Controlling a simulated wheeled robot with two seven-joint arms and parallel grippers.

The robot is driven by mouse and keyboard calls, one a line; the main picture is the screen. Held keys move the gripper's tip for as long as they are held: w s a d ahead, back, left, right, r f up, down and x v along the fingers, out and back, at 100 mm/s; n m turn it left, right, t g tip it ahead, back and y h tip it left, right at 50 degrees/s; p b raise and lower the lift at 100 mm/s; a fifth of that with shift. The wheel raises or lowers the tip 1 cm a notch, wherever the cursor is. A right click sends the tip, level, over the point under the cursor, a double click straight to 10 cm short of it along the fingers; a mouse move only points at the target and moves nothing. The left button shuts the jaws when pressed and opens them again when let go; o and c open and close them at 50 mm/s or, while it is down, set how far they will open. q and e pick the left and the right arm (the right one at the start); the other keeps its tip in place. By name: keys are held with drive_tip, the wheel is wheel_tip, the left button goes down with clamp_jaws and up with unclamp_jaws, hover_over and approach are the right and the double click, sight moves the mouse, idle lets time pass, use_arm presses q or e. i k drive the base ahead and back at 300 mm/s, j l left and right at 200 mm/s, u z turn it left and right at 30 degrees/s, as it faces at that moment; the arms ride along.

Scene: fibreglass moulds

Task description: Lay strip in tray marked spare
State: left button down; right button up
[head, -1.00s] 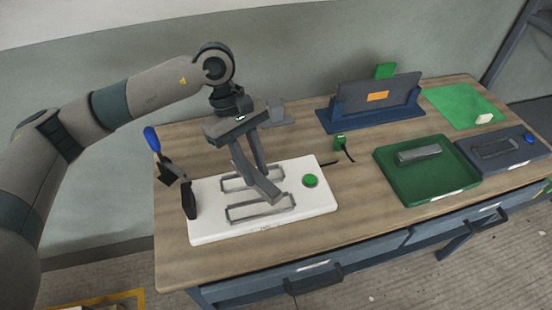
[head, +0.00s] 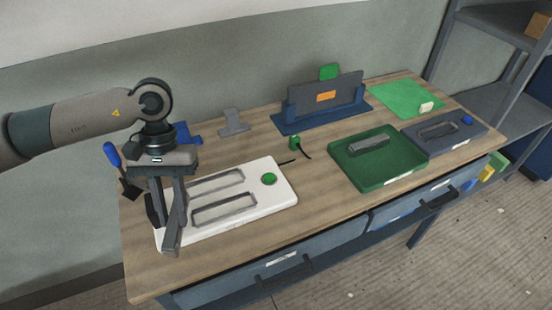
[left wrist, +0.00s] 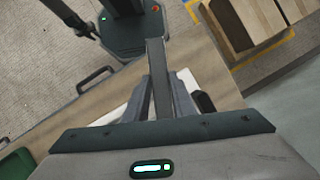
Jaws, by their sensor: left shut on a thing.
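My left gripper (head: 170,205) points down over the left end of the white two-slot fixture (head: 270,205). It is shut on a grey strip (head: 171,240), which also shows between the fingers in the left wrist view (left wrist: 158,75). In the head view the fingers partly cover the strip, and I cannot tell whether it touches the fixture. A green tray (head: 352,177) stands to the right with a grey bar (head: 368,145) lying in it. Its white front label is too small to read, so I cannot tell which tray is marked spare. My right gripper is not in the head view.
A dark grey tray (head: 412,148) with a slot and blue knob adjoins the green tray. Behind stand a blue rack with a dark panel (head: 345,97) and a green mat (head: 400,90).

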sight(385, 167)
drive_tip(key=i+l+z, duration=0.1)
drive_tip(key=l, duration=0.35)
drive_tip(key=i+l+z, duration=0.1)
drive_tip(key=i+l, duration=0.25)
drive_tip(key=i+l+z, duration=0.1)
drive_tip(key=i+l, duration=0.15)
drive_tip(key=l, duration=0.3)
drive_tip(key=i+l+z, duration=0.1)
drive_tip(key=i+l, duration=0.2)
drive_tip(key=l, duration=0.1)
